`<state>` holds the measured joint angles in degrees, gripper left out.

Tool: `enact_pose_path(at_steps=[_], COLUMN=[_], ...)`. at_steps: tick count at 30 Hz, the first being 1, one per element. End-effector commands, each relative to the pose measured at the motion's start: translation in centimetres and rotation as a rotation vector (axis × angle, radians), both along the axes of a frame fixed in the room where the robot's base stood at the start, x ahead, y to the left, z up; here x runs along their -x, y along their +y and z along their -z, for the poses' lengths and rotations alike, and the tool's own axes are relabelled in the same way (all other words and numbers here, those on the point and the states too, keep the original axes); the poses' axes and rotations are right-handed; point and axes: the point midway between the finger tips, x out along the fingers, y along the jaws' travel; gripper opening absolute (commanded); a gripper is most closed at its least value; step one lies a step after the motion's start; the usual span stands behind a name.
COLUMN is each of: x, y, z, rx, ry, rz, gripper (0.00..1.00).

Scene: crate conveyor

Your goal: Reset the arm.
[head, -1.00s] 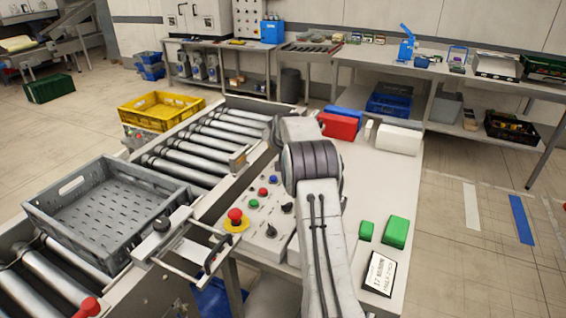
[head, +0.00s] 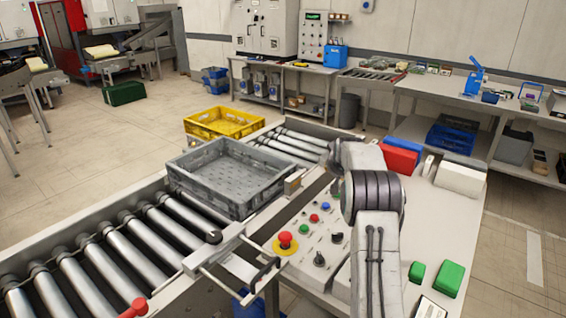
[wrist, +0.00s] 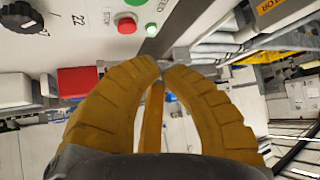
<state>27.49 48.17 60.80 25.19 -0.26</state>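My arm rises over the control panel (head: 320,225) in the head view, and my gripper is hidden there behind the arm. In the wrist view my gripper (wrist: 162,66) shows its ribbed orange fingers converging, with the tips together and nothing visible held between them. The grey crate (head: 190,187) sits empty on the roller conveyor (head: 110,250), left of the panel.
A metal handle frame (head: 245,268) and a red emergency stop (head: 285,241) lie near the conveyor's edge. A yellow crate (head: 212,133) stands beyond. Red (head: 400,157) and white boxes (head: 460,178) and green blocks (head: 449,279) occupy the panel table. Open floor lies left.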

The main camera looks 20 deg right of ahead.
Motion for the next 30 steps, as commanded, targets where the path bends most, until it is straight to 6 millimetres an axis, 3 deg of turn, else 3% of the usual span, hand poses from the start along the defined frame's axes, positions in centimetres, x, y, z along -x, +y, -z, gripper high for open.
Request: enact_pose_path(at_steps=[8, 14, 23, 30], x=[0.4, 2.8, 10.5, 18.7], y=[1.2, 6.2, 15.8, 22.4], z=[-0.9, -4.2, -8.6, -10.1], rx=[-0.004, -0.022, -0.059, -0.082], ry=[0.009, 0.047, 0.142, 0.221], rz=[-0.013, -0.064, -0.168, -0.251], gripper=[0.00, 0.00, 0.00, 0.00])
